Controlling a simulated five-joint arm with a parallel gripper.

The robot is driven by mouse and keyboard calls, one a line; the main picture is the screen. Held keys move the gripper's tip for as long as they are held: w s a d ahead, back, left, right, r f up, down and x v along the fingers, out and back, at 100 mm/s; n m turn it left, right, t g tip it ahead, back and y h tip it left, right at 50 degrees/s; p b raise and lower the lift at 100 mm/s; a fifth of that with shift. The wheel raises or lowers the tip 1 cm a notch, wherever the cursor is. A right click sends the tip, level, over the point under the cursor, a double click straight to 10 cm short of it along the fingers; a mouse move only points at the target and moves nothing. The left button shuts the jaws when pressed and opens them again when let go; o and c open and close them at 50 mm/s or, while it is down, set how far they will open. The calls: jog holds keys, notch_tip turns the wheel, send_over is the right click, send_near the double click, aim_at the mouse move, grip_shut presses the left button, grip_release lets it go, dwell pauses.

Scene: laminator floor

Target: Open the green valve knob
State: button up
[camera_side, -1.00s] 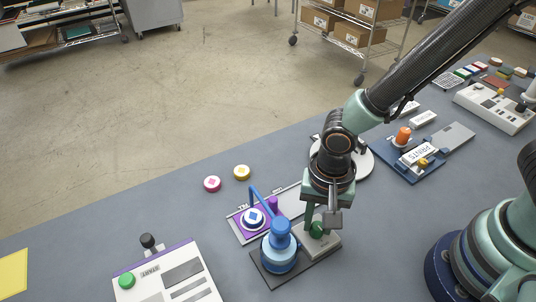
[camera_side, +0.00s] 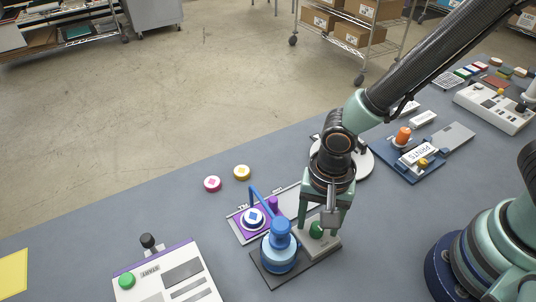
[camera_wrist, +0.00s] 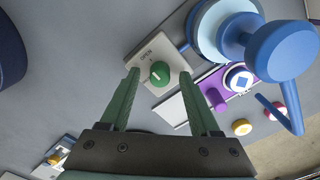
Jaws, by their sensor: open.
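The green valve knob (camera_side: 317,230) sits on a light grey block (camera_side: 327,243) beside the blue pump-like device (camera_side: 279,250). In the wrist view the round green knob (camera_wrist: 159,73) has a pale pointer mark, and "OPEN" is printed on the block near it. My gripper (camera_side: 322,220) points down over the block. In the wrist view its two green fingers (camera_wrist: 160,92) are spread apart, with the knob showing between and just beyond their tips. The gap between the fingers is empty. I cannot tell whether a fingertip touches the block.
A purple fixture (camera_side: 272,206) with a blue-and-white button stands just behind the blue device. A pink disc (camera_side: 212,184) and a yellow disc (camera_side: 241,172) lie behind it. A white start box (camera_side: 170,277) is at the front left. A blue print station (camera_side: 420,158) is at the right.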

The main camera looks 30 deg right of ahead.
aim_at(318, 225)
notch_tip(318, 225, up, 12)
dwell(0.6)
jog(key=w+d+r+n+t, duration=0.2)
jog(key=d+r+n, duration=0.2)
jog(key=d, duration=0.6)
jog(key=w+d+r+n+t, duration=0.3)
jog(key=d+r+n, duration=0.2)
jog(key=d, duration=0.5)
jog(key=shift+t, duration=0.3)
